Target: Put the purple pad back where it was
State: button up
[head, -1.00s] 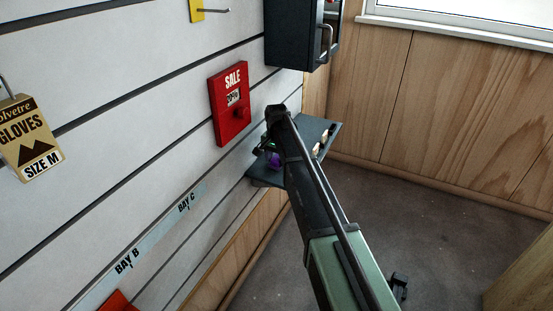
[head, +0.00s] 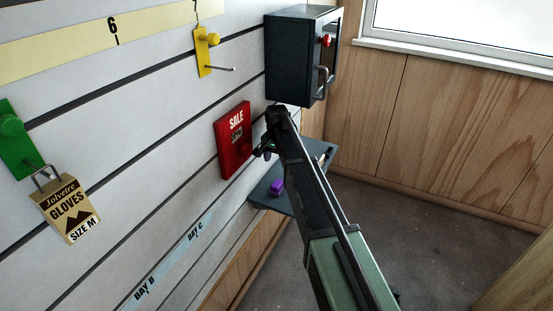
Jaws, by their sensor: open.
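The purple pad (head: 277,187) lies on the dark shelf (head: 262,193) on the slatted wall, toward its left side. My gripper (head: 266,151) is above the pad, beside the red SALE box. Its jaws are open and apart from the pad. My own arm hides part of the gripper and the middle of the shelf.
The red SALE box (head: 232,141) is on the wall just left of my gripper. A dark cabinet (head: 295,58) with a handle hangs above the shelf. A yellow hook (head: 207,52) and a gloves tag (head: 68,208) are farther left.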

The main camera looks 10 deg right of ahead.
jog(key=s+n, duration=0.7)
jog(key=s, duration=2.7)
jog(key=shift+n, duration=0.3)
